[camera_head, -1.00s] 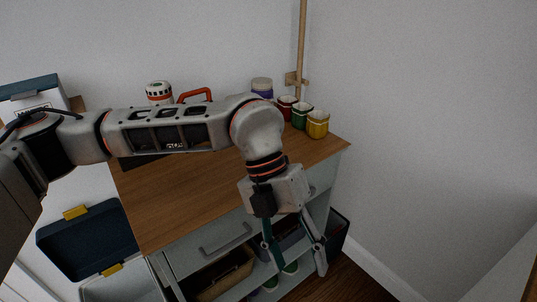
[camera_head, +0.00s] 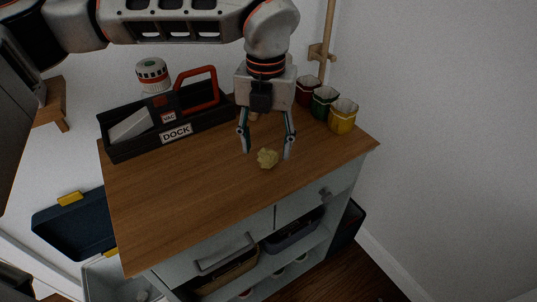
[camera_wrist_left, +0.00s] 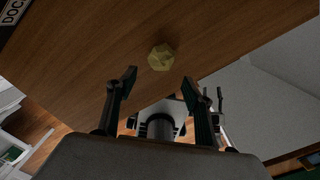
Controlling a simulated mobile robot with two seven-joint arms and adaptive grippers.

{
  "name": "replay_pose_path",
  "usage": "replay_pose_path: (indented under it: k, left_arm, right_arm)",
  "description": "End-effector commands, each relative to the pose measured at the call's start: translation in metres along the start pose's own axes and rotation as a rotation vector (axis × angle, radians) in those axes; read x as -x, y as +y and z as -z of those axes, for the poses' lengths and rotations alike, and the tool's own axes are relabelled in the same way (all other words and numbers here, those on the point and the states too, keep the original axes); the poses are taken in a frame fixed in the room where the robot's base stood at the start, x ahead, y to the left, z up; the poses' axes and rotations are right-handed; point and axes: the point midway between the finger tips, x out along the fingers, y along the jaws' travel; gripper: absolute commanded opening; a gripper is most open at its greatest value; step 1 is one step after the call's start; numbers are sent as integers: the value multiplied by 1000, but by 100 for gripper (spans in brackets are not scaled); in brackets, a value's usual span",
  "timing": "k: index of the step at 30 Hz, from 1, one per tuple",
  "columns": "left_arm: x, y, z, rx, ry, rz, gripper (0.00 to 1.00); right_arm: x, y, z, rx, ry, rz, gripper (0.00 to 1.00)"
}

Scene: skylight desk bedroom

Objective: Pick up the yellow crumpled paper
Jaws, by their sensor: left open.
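In the left wrist view the paper (camera_wrist_left: 162,57) sits just beyond and between the two fingertips. The left gripper (camera_wrist_left: 158,78) also shows open and empty in the left wrist view. No contact between fingers and paper is visible. My right gripper is not in view.
A black caddy (camera_head: 150,136) labelled DOCK with a red handle stands at the back left of the top. Red (camera_head: 308,92), green (camera_head: 324,101) and yellow (camera_head: 343,116) cups stand at the back right. The front left of the top is clear.

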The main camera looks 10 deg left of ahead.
Motion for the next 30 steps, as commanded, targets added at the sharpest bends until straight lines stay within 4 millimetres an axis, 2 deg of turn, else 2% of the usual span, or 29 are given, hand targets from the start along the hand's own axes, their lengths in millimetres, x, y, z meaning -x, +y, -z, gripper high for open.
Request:
replay_pose_path:
  k: [5, 12, 19, 20, 23, 24, 30]
  left_arm:
    - [-17, 2, 0, 0, 3, 1, 51]
    - [-50, 3, -1, -1, 2, 0, 51]
    - [-51, 3, -2, -1, -1, 1, 51]
    - [-51, 3, -2, -1, -1, 1, 49]
    - [-51, 2, -2, -1, -1, 1, 26]
    - [-51, 2, -2, -1, -1, 1, 23]
    - [-51, 2, -1, -1, -1, 1, 23]
  right_arm:
    - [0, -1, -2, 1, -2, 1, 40]
    - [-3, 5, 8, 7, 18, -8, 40]
    - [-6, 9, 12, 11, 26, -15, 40]
    - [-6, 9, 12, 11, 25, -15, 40]
    - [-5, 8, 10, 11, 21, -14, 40]
    - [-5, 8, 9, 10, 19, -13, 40]
    - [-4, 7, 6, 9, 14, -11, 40]
